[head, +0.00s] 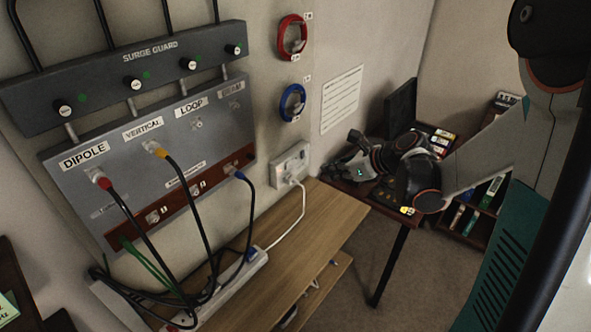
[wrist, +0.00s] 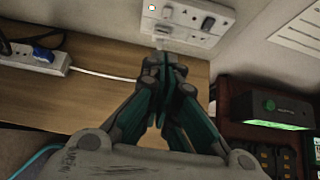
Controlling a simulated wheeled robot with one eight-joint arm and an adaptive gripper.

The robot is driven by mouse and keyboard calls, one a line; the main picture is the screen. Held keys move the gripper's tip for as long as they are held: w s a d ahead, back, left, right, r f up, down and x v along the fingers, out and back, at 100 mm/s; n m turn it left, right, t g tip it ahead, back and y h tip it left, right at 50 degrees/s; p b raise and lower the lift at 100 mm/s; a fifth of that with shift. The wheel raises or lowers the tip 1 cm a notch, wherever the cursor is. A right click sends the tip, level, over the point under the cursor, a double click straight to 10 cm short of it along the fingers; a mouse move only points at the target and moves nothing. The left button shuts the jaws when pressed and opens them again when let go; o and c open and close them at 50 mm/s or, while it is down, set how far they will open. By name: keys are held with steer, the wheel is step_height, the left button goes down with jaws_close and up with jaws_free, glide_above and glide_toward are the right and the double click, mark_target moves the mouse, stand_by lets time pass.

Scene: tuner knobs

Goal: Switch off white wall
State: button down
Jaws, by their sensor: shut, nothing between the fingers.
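The white wall socket (head: 290,166) is mounted on the wall just above the wooden shelf in the head view, with a white plug and cord in it. In the wrist view the wall socket (wrist: 220,20) is at the top, with a dark rocker switch at its right part and another rocker at its left part. A small light shows at its upper left. My gripper (wrist: 170,58) is shut and empty, its fingertips just below the socket in the picture. I cannot tell whether they touch it. In the head view my gripper (head: 350,172) is right of the socket.
A white power strip (head: 235,285) with a blue plug lies on the wooden shelf (head: 310,235). An antenna panel (head: 150,170) with several cables hangs at left. A dark desk (head: 370,200) stands at right, with a lit green device (wrist: 275,108) in the wrist view.

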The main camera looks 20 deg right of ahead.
steer(key=b, duration=0.4)
glide_above(298, 183)
step_height(298, 183, down, 6)
steer(key=shift+r, duration=0.15)
